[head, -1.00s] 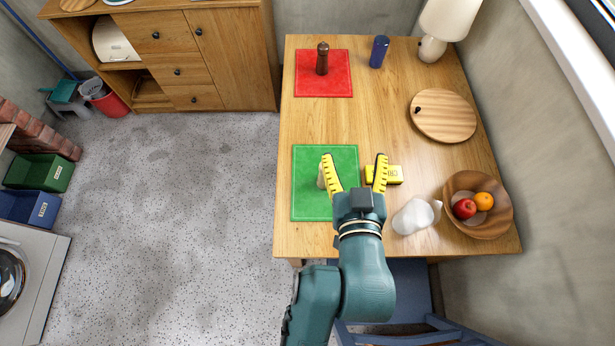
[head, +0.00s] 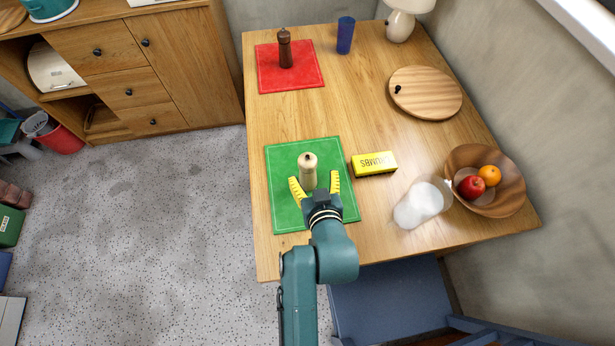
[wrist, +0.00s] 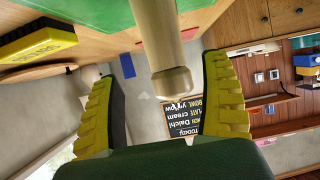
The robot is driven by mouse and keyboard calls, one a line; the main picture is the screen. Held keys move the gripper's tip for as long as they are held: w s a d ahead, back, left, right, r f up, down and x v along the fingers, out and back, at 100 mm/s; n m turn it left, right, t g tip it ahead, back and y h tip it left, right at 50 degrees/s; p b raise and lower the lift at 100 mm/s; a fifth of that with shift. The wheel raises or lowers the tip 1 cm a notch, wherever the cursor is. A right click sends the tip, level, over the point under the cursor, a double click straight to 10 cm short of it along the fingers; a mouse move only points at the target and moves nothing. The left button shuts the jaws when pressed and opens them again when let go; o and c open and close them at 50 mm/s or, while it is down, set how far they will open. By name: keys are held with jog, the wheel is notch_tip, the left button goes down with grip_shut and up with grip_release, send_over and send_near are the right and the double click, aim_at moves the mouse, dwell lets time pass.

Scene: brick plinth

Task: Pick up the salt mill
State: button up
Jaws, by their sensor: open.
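The salt mill, a pale wooden mill (head: 308,170), stands upright on the green mat (head: 283,210). My gripper (head: 314,179) is open at the near side of the mill, one yellow finger to its left and one to its right. In the wrist view the pale mill (wrist: 160,35) shows between the two spread fingers of my gripper (wrist: 160,75), with gaps on both sides. Neither finger appears to touch it. A dark brown mill (head: 285,50) stands on the red mat (head: 305,77) at the far end of the table.
A yellow box (head: 374,164) lies just right of the green mat. A whitish translucent jug (head: 420,204) and a wooden fruit bowl (head: 508,198) are further right. A round board (head: 430,95), blue cup (head: 345,36) and lamp (head: 399,25) stand farther back. The table between the mats is clear.

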aim_at(309, 175)
jog(key=x, duration=0.1)
jog(key=b+x, duration=0.1)
jog(key=x, duration=0.1)
jog(key=a+x, duration=0.1)
jog(key=x, duration=0.1)
jog(key=shift+s+f+b, duration=0.15)
jog(key=shift+f+b, duration=0.15)
jog(key=shift+d, duration=0.1)
jog(key=c, duration=1.4)
